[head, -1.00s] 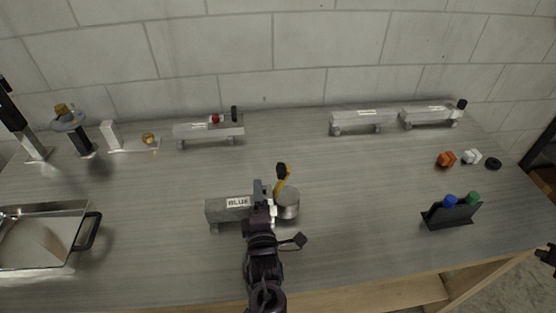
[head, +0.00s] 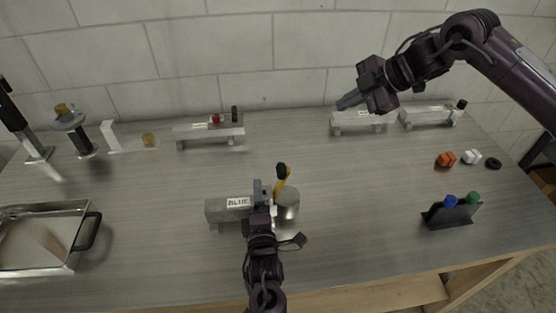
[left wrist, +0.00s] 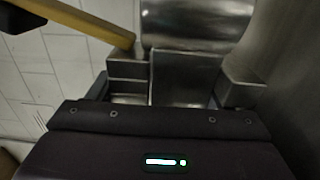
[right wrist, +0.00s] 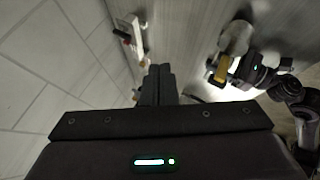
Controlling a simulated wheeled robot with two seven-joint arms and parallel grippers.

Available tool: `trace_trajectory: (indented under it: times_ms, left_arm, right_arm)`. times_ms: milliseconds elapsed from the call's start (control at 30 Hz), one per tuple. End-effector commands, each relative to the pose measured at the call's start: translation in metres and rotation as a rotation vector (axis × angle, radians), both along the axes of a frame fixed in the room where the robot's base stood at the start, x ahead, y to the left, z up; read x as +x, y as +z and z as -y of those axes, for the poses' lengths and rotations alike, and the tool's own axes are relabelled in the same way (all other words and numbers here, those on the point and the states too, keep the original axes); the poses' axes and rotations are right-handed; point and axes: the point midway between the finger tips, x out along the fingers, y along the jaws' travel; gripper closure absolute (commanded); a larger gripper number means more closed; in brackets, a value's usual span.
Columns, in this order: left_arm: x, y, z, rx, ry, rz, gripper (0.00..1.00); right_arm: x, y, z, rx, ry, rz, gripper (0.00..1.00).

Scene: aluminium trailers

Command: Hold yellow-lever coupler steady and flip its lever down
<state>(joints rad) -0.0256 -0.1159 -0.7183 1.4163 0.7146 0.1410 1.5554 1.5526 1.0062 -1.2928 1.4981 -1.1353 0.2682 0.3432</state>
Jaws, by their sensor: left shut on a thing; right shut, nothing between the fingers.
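The yellow lever (head: 281,180) with a black tip stands raised on the coupler of the trailer labelled BLUE (head: 228,209), in the middle of the table. A round grey part (head: 287,204) is beside it. My left gripper (head: 261,190) is shut on the coupler; its arm covers part of it. In the left wrist view the yellow lever (left wrist: 85,22) slants across the upper left, near the metal coupler (left wrist: 185,65) between the fingers. My right gripper (head: 348,100) is shut and empty, raised over the back right; its closed fingers (right wrist: 158,84) show in the right wrist view.
Trailers stand at the back left (head: 209,132) and back right (head: 428,118). A black holder (head: 451,215) with blue and green pieces is at right, near orange and white pieces. A metal tray (head: 40,207) is at left. Table between lever and right gripper looks clear.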

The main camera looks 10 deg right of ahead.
Motion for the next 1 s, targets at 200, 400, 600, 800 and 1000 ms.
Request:
trace_trajectory:
  times_ms: [200, 400, 600, 800, 1000]
  left_arm:
    - [0.000, -0.001, -0.001, 0.001, 0.001, -0.001, 0.76]
    - [0.000, -0.001, -0.001, 0.001, 0.001, -0.001, 0.76]
    - [0.000, -0.001, 0.000, 0.000, 0.001, -0.001, 0.76]
    - [0.000, -0.001, 0.000, 0.001, 0.000, -0.001, 0.76]
    - [0.000, -0.001, 0.000, 0.001, 0.000, -0.001, 0.76]
  right_arm:
    - [-0.044, -0.007, -0.100, 0.105, -0.002, -0.370, 1.00]
    - [-0.068, -0.005, -0.136, 0.123, -0.021, -0.538, 1.00]
    - [-0.071, -0.004, -0.140, 0.124, -0.028, -0.564, 1.00]
    - [-0.071, -0.005, -0.140, 0.124, -0.028, -0.561, 1.00]
    - [-0.072, -0.019, -0.151, 0.122, -0.025, -0.564, 1.00]
